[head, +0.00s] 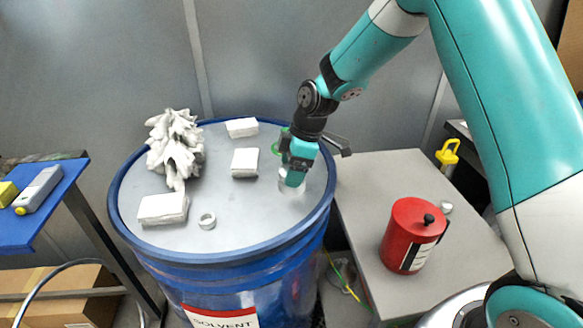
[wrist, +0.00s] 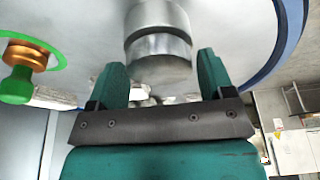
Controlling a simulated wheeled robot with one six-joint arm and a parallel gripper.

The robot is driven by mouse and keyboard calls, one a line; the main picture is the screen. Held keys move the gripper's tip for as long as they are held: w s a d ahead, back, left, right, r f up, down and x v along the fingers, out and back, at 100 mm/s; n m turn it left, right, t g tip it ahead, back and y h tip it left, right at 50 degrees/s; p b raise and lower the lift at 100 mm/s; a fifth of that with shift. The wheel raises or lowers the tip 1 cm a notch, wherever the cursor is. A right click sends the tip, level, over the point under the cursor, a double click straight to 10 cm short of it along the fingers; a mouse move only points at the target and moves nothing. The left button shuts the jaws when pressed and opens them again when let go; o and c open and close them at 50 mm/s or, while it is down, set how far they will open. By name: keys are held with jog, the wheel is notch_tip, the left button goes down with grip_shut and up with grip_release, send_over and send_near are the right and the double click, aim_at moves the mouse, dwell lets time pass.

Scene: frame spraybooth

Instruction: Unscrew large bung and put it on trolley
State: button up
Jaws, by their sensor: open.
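The blue drum (head: 262,258) stands upright with a grey lid. The large bung appears as a silvery stepped cylinder (wrist: 160,45) at the lid in the wrist view. In the head view a pale metal part (head: 287,187) of it shows under my gripper (head: 294,178). My gripper is open. Its two green fingers (wrist: 160,62) stand on either side of the bung's near end, with a visible gap at each side. The bung's threads are hidden. Two surfaces flank the drum, a grey-topped one (head: 372,281) at right and a blue-topped one (head: 25,222) at left; I cannot tell which is the trolley.
White blocks (head: 163,208), a crumpled white lump (head: 175,145) and a small metal ring (head: 207,221) lie on the lid. A green-and-orange fitting (wrist: 22,72) is near my gripper. A red can (head: 412,235) stands on the grey top; its left part is clear.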

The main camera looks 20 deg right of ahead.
jog(key=m+t, duration=0.1)
jog(key=m, duration=0.4)
jog(key=shift+h, duration=0.4)
jog(key=m+t+h, duration=0.1)
jog(key=m, duration=0.5)
jog(key=shift+a+m, duration=0.1)
jog(key=shift+m, duration=0.2)
jog(key=m+h, duration=0.1)
jog(key=m, duration=0.1)
jog(key=m+h, duration=0.1)
jog(key=m, duration=0.2)
jog(key=shift+m+t+p, duration=0.3)
jog(key=shift+p, duration=0.1)
jog(key=m, duration=0.2)
jog(key=m+h, duration=0.1)
jog(key=m, duration=0.2)
jog(key=shift+h, duration=0.3)
jog(key=c, duration=0.6)
jog(key=shift+n, duration=0.4)
jog(key=shift+r, duration=0.1)
jog(key=shift+r+p, duration=1.7)
jog(key=shift+r, duration=0.3)
